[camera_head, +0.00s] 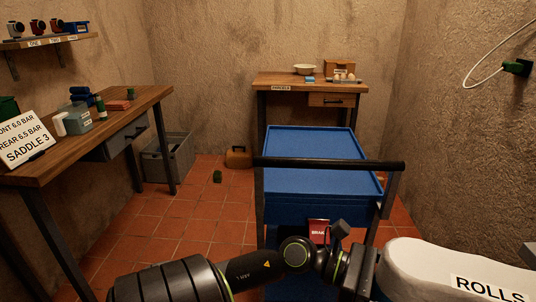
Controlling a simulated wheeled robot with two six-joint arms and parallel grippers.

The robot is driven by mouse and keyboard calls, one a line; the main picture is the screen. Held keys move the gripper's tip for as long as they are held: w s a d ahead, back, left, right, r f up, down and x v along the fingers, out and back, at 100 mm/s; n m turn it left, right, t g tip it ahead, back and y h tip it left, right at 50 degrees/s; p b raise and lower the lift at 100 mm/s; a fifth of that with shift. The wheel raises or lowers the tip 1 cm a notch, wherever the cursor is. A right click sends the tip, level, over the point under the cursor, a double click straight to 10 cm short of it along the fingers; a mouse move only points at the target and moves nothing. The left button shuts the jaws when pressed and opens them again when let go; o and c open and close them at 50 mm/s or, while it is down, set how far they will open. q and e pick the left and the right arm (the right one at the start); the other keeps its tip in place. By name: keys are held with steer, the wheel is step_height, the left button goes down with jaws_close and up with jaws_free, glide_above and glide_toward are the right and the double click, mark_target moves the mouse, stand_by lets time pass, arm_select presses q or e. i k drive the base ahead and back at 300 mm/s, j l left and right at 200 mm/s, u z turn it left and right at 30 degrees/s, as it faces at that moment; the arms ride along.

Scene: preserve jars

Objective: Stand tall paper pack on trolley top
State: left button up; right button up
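A large white rounded pack (430,272) with the printed word ROLLS fills the lower right corner and is cut off by the frame edge. It looks like the paper pack and lies tilted, with its long side across the picture. My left gripper (371,273) is at the pack's left end and seems to touch it; its fingers are hidden, so I cannot tell whether it grips. The blue trolley top (312,150) is empty, a flat tray with a raised rim, beyond the arm. My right gripper is not in view.
The trolley's black push handle (330,164) crosses in front of its top. A red BRAK pack (318,231) sits low in the trolley. A wooden bench (268,80) stands behind; a left bench (140,100) holds boxes. A grey crate (166,160) and orange box (238,157) are on the floor.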

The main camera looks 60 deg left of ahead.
mark_target(314, 156)
steer(key=u, duration=1.55)
